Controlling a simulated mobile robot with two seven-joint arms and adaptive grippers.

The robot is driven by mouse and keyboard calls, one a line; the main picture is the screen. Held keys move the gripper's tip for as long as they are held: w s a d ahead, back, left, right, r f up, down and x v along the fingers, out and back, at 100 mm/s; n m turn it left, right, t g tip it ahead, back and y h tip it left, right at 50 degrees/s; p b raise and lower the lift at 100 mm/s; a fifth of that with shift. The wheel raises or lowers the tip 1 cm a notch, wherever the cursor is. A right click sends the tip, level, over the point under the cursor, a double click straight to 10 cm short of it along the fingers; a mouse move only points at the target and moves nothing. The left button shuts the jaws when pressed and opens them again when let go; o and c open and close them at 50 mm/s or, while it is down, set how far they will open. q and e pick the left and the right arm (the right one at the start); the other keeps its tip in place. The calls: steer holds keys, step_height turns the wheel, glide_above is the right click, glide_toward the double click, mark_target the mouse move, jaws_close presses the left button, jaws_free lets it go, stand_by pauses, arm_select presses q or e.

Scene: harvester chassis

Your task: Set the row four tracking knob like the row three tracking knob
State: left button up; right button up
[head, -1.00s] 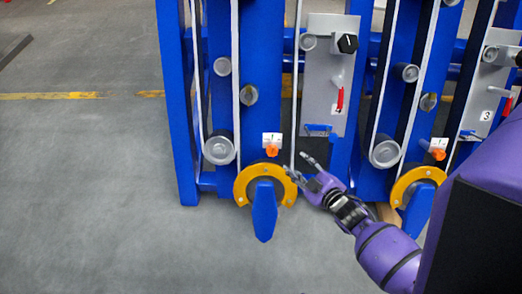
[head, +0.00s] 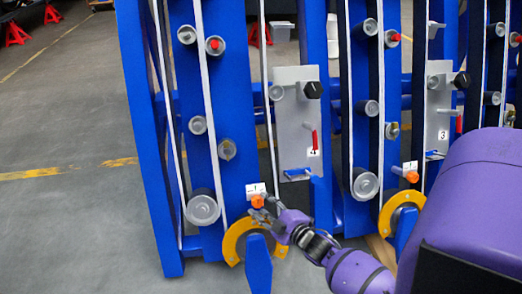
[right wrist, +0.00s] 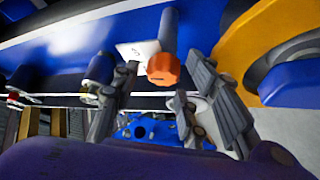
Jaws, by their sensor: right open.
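The row four tracking knob, orange (head: 257,201), sits below a small white scale card (head: 255,189) on the blue row unit labelled 4. It also shows in the right wrist view (right wrist: 163,69), with a small dark mark on its face. The row three knob, also orange (head: 412,176), sits beside its own white card (head: 410,166) to the right; its setting is too small to read. My right gripper (head: 266,211) is open at the row four knob. In the wrist view its grey fingers (right wrist: 162,78) stand either side of the knob, apart from it. My left gripper is not in view.
Yellow rings (head: 240,238) and blue pointed parts (head: 258,265) lie just below the knobs. A grey panel (head: 297,135) with a black knob (head: 312,89) and red-handled lever (head: 315,140) stands above. Open floor (head: 75,230) lies to the left.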

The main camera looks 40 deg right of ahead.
steer(key=shift+x, duration=0.8)
steer(key=c, duration=1)
